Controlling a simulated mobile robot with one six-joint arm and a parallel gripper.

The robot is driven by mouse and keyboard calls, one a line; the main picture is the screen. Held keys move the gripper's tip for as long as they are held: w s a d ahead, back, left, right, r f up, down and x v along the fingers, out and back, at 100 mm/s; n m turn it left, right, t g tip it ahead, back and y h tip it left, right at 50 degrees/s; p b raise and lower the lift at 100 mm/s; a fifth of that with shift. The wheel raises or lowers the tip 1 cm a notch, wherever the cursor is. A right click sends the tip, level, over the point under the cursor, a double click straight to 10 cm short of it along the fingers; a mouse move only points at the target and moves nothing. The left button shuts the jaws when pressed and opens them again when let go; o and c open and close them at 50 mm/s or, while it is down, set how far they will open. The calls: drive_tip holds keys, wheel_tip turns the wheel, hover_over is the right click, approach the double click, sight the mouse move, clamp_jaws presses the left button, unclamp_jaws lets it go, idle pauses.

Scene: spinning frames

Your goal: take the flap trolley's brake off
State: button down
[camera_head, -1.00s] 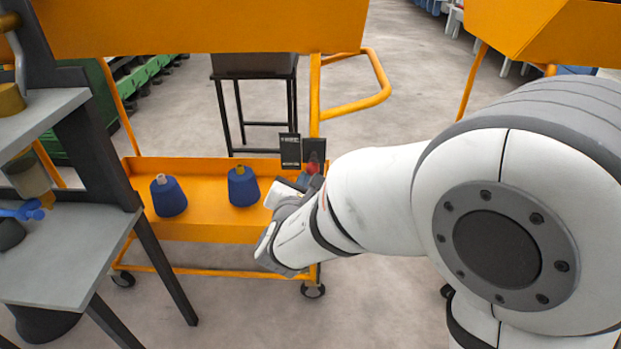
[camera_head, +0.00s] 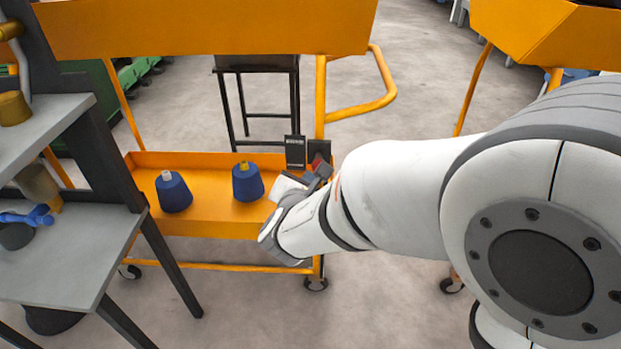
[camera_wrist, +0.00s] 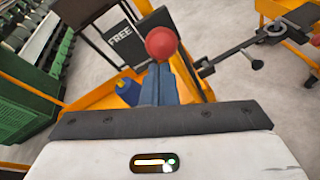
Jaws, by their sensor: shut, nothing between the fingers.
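The orange flap trolley (camera_head: 205,228) stands ahead of me, with a low tray and an upright post at its right end. A red ball knob (camera_wrist: 161,43) is right at the tips of my gripper (camera_wrist: 159,70) in the wrist view; whether they touch I cannot tell. In the head view the knob (camera_head: 317,159) shows small and partly hidden beside the post. My gripper (camera_head: 322,170) is shut and empty, its fingers together. A black plate reading "FREE" (camera_wrist: 121,40) is left of the knob. Another dark plate behind the knob is mostly covered.
Two blue yarn cones (camera_head: 173,193) stand in the trolley tray. A grey shelf table (camera_head: 65,255) with dark legs is close on the left. A black rod with a knob (camera_wrist: 257,64) sticks out right of the post. Another orange trolley (camera_head: 530,35) is at right.

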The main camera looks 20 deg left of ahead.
drive_tip(key=s+d, duration=0.2)
drive_tip(key=s, duration=0.9)
drive_tip(key=w+d+r+m+g+h+p, duration=0.25)
drive_tip(key=d+r+m+p, duration=0.2)
drive_tip(key=d, duration=0.35)
drive_tip(key=w+d+r+m+g+h+p, duration=0.1)
drive_tip(key=w+d+r+m+h+p, duration=0.2)
drive_tip(key=d+m, duration=0.4)
drive_tip(key=w+d+r+m+g+h+p, duration=0.15)
drive_tip(key=d+r+m+h+p, duration=0.3)
drive_tip(key=d, duration=0.45)
drive_tip(key=s+d+r+m+g+y+p, duration=0.3)
drive_tip(key=d+r+m+p, duration=0.3)
drive_tip(key=m, duration=0.3)
drive_tip(key=s+d+r+m+g+y+p, duration=0.3)
drive_tip(key=s+d+r+m+p, duration=0.3)
drive_tip(key=r+m+p, duration=0.2)
drive_tip(key=shift+r+m+p, duration=0.3)
drive_tip(key=shift+m+p, duration=0.2)
drive_tip(key=shift+m, duration=0.2)
drive_tip(key=shift+s+d, duration=0.1)
